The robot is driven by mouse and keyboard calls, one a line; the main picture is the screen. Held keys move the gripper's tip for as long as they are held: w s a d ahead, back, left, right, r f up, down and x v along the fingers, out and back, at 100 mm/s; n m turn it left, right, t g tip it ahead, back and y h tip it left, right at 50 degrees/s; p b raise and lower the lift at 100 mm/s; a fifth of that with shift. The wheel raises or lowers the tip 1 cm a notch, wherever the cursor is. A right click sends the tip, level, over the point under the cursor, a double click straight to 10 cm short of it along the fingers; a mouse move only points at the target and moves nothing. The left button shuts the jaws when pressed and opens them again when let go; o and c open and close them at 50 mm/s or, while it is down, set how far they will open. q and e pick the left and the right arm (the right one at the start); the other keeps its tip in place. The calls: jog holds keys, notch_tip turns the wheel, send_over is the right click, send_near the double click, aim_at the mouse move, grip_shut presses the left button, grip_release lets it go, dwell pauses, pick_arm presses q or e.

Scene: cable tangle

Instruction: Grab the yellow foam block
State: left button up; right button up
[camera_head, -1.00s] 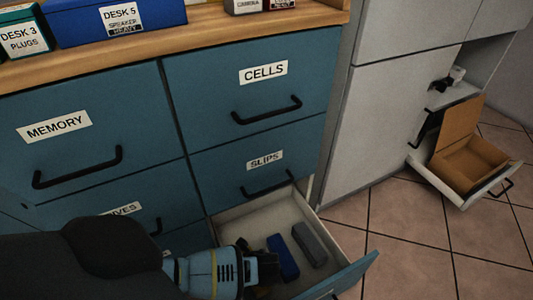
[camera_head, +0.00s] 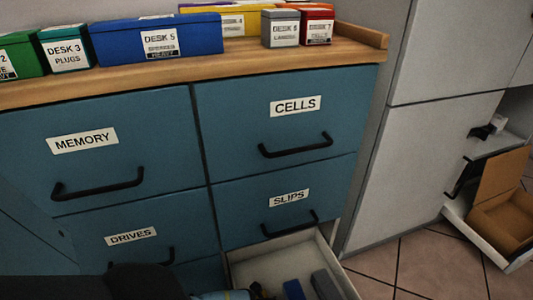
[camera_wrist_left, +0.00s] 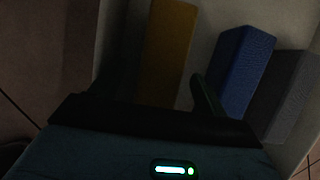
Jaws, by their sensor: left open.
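The yellow foam block (camera_wrist_left: 168,50) lies in the open drawer, seen in the left wrist view. It extends between the two fingers of my left gripper (camera_wrist_left: 163,85). The gripper is open, with one finger on each side of the block; contact cannot be told in the dim light. In the head view my left gripper (camera_head: 257,292) is at the bottom edge, mostly cut off, and the yellow block is hidden there. My right gripper is not in view.
A blue block (camera_wrist_left: 243,70) and a grey block (camera_wrist_left: 285,95) lie right of the yellow one, close to the right finger. The drawer wall (camera_head: 338,262) bounds the space. The closed SLIPS drawer (camera_head: 285,200) is directly above. Boxes line the wooden top.

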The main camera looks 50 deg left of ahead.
pick_arm(q)
jog(key=b+x, duration=0.3)
jog(key=x, duration=0.1)
jog(key=shift+w+a+f, duration=0.15)
jog(key=shift+f, duration=0.05)
jog(key=shift+r, duration=0.1)
jog(key=c, duration=1)
jog(key=shift+r+p, duration=0.45)
notch_tip(320, 180, up, 8)
jog(key=p, duration=0.5)
jog(key=shift+r, duration=0.5)
